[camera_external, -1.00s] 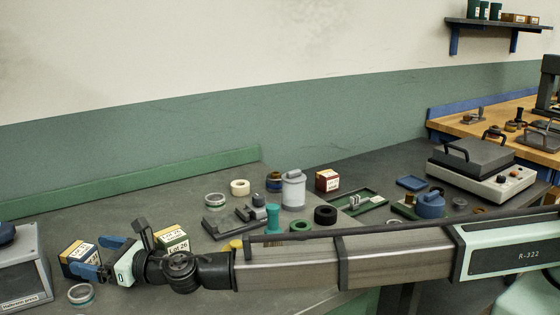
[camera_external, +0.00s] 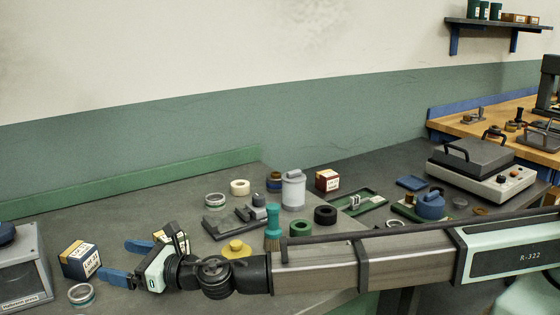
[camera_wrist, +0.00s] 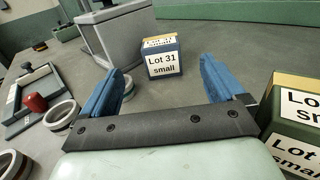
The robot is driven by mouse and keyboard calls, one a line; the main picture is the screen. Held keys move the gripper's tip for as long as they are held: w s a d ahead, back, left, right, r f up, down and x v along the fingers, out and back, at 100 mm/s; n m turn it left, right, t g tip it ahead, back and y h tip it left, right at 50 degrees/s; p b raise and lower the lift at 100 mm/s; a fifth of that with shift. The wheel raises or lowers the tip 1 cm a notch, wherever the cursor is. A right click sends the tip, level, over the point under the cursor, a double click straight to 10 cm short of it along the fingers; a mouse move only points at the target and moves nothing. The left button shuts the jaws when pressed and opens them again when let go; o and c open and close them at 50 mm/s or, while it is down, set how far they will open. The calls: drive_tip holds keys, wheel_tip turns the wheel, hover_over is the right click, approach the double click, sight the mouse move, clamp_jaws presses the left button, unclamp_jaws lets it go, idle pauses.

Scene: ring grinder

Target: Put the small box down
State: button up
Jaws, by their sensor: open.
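The small box (camera_external: 80,260), dark blue with a yellow top and a white label, stands upright on the grey bench at the left. In the wrist view the small box (camera_wrist: 161,57) reads "Lot 31 small" and sits ahead, between the lines of the two fingers but beyond their tips. My gripper (camera_external: 115,259) is open and empty, low over the bench to the right of the box. Its blue fingers (camera_wrist: 158,66) point toward the box with a gap between, and nothing is held.
A green and yellow "Lot 26 small" box (camera_wrist: 292,118) stands close beside my gripper's right side. A grey machine (camera_external: 22,268) stands left of the small box. A metal ring (camera_external: 82,295) lies in front of it. Several rings and tools lie farther right.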

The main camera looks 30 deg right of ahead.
wheel_tip(320, 180, up, 5)
approach(67, 250)
drive_tip(key=x, duration=0.8)
drive_tip(key=shift+w+d+f, duration=0.2)
drive_tip(key=shift+d+f, duration=0.1)
drive_tip(key=shift+f, duration=0.05)
idle(1.0)
drive_tip(key=c, duration=1.4)
drive_tip(key=shift+r, duration=5)
drive_tip(key=shift+d, duration=0.15)
